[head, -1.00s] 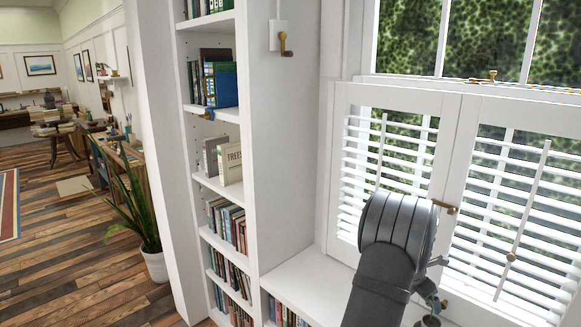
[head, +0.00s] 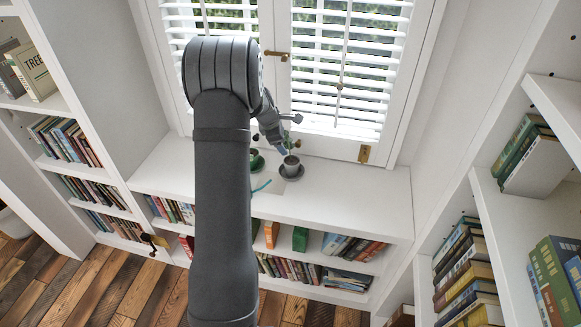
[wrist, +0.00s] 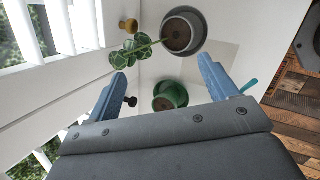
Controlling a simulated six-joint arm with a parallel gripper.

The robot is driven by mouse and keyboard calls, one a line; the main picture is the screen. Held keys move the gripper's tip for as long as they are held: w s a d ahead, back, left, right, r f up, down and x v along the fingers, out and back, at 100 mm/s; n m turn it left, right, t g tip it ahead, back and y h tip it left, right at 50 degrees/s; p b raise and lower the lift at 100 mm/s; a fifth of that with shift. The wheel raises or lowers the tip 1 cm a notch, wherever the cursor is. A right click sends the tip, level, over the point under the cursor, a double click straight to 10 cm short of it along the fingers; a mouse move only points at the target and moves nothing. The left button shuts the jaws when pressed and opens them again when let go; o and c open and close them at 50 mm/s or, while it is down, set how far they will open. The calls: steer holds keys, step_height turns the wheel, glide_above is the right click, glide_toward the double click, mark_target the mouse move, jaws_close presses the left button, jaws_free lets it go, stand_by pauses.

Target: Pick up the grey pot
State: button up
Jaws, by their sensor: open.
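The grey pot (head: 291,166) stands upright on a dark saucer (head: 299,173) on the white window ledge. In the wrist view the grey pot (wrist: 190,22) is at the top, with brown soil and a stem of patterned leaves (wrist: 133,54) reaching left. My gripper (head: 284,128) is above and slightly behind it in the head view.
A green pot (wrist: 170,94) stands close to the grey pot, and its green edge (head: 257,160) shows beside my arm. A teal stick (head: 262,186) lies on the ledge (head: 350,195). Shuttered windows (head: 345,65) rise behind; bookshelves flank both sides. The ledge's right part is clear.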

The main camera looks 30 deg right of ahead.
steer(key=s+r+m+y, duration=0.1)
steer(key=r+m, duration=0.1)
steer(key=m, duration=1)
steer(key=m+y, duration=0.1)
steer(key=m, duration=1.1)
glide_above(292, 161)
steer(key=a, duration=0.2)
steer(key=f, duration=0.9)
steer(key=shift+s+d+f, duration=0.25)
steer(key=shift+s+f, duration=0.1)
steer(key=shift+f, duration=0.05)
steer(key=shift+s+x, duration=0.15)
steer(key=shift+x, duration=1.15)
steer(key=shift+s+x, duration=0.15)
steer(key=shift+x, duration=1.15)
steer(key=shift+a, duration=0.15)
steer(key=c, duration=1.2)
